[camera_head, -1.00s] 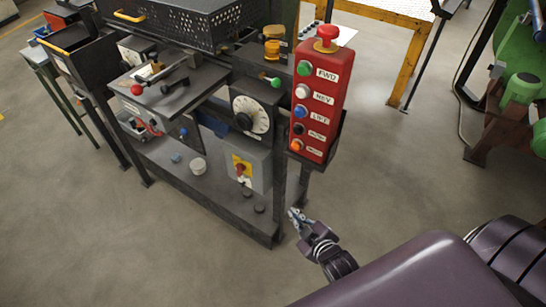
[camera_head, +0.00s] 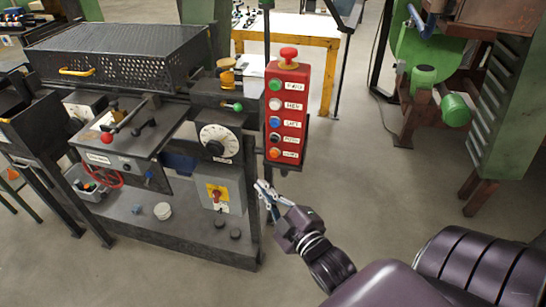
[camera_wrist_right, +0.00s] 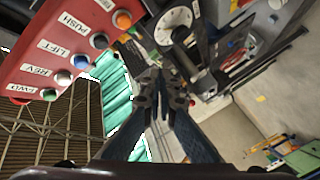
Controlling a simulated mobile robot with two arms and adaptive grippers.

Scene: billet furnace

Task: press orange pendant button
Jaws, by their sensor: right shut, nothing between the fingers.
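The red pendant box (camera_head: 289,105) stands upright at the right end of the furnace bench. Its orange button (camera_head: 275,153) is the lowest in the column, under the black, blue, white and green ones. My right gripper (camera_head: 264,188) is shut and empty, a little below and left of the orange button, apart from the box. In the right wrist view the orange button (camera_wrist_right: 122,19) is at the top, above the shut fingertips (camera_wrist_right: 163,75), with the pendant (camera_wrist_right: 50,45) at upper left. My left gripper is not in view.
A red mushroom knob (camera_head: 289,55) tops the pendant. A dial (camera_head: 218,142), a lever with a green ball (camera_head: 238,107) and a grey switch box (camera_head: 222,193) are close on the left. The floor right of the pendant is clear (camera_head: 385,190).

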